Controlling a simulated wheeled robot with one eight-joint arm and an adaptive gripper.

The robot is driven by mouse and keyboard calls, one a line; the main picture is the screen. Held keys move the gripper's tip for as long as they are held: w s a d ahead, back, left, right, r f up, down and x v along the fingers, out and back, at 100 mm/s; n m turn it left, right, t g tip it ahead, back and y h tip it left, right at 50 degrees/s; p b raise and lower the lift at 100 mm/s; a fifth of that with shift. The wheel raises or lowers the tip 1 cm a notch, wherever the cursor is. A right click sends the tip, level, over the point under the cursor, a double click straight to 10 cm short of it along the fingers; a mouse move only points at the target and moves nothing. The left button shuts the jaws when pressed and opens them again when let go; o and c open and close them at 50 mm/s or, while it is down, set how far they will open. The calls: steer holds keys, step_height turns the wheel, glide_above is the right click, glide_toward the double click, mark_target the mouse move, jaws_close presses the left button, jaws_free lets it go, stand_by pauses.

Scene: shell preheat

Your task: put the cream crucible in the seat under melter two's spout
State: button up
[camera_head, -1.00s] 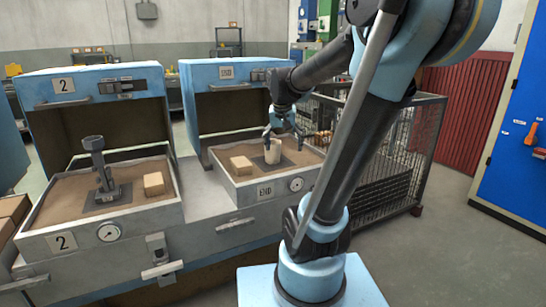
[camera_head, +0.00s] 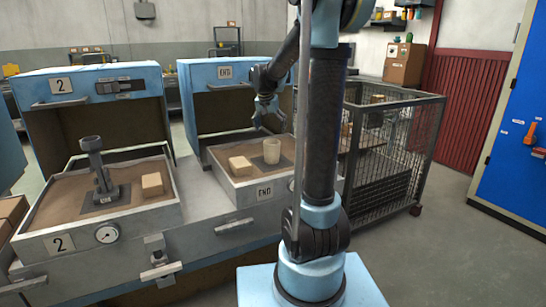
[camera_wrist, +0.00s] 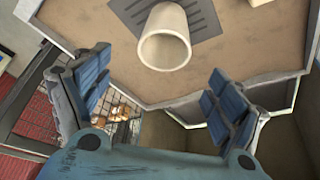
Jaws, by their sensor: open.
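The cream crucible (camera_head: 271,151) stands upright on a dark square plate (camera_head: 285,161) in the sand bed of the unit marked END. It also shows in the wrist view (camera_wrist: 165,37), with its hollow mouth toward the camera. My gripper (camera_head: 268,118) is above and just behind the crucible, apart from it. In the wrist view its two blue-padded fingers (camera_wrist: 152,98) are spread wide with nothing between them. Melter two (camera_head: 100,195), marked 2, stands at the left. A dark spouted column (camera_head: 97,165) rises from a plate in its sand bed.
A tan block (camera_head: 240,165) lies beside the crucible, and another tan block (camera_head: 152,184) lies in melter two's bed. Raised blue lids (camera_head: 223,75) stand behind both beds. A wire cage (camera_head: 395,150) stands right of my arm. Open floor lies at the lower right.

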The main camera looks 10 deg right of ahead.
mark_target(273, 141)
steer(key=x, duration=0.8)
steer(key=shift+w+f, duration=0.15)
steer(key=shift+f, duration=0.2)
steer(key=shift+w+x, duration=0.25)
steer(key=shift+x, duration=1.6)
steer(key=shift+w+a+f, duration=0.1)
steer(key=shift+w+f, duration=0.15)
steer(key=shift+f, duration=0.45)
steer(key=shift+c, duration=0.6)
steer(key=c, duration=1.4)
steer(key=shift+r, duration=0.15)
